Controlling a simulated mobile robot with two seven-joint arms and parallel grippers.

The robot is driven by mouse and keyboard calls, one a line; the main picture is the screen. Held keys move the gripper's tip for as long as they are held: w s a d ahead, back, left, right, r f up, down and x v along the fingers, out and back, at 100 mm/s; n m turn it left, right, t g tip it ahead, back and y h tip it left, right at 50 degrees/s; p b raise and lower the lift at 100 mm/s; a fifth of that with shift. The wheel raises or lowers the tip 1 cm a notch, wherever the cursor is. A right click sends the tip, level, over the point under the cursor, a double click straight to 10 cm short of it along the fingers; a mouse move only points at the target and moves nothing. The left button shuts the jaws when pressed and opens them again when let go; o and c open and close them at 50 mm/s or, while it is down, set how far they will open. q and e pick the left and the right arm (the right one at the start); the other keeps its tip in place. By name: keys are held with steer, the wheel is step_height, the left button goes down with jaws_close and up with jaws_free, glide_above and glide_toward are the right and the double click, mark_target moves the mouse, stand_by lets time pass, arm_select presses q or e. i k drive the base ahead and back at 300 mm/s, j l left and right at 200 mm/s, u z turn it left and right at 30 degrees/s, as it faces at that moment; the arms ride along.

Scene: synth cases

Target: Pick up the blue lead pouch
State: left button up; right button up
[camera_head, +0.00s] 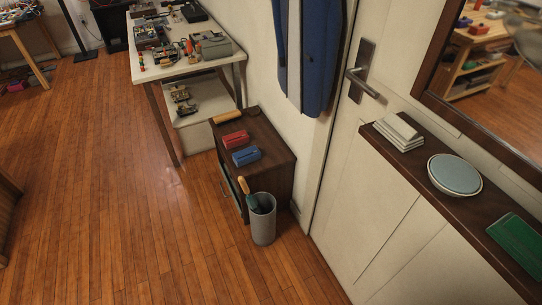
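A blue pouch-like item (246,157) lies on top of a low dark wooden cabinet (275,157), near its front left edge. It looks like the blue lead pouch, but it is small in the view. A similar red item (235,139) lies just behind it, with a small gap between them. Neither of my grippers shows in the head view.
A grey bin (263,221) holding a long-handled item stands on the floor before the cabinet. A cluttered white table (180,67) stands behind. A dark shelf (459,207) with a round bowl (454,175) is at the right. The wooden floor (110,190) at left is clear.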

mark_target(246, 156)
steer(key=i+j+z, duration=0.3)
steer(key=z, duration=0.15)
steer(key=i+j+z, duration=0.25)
steer(key=j+z, duration=0.15)
steer(key=i+j+z, duration=0.15)
steer(key=j+z, duration=0.3)
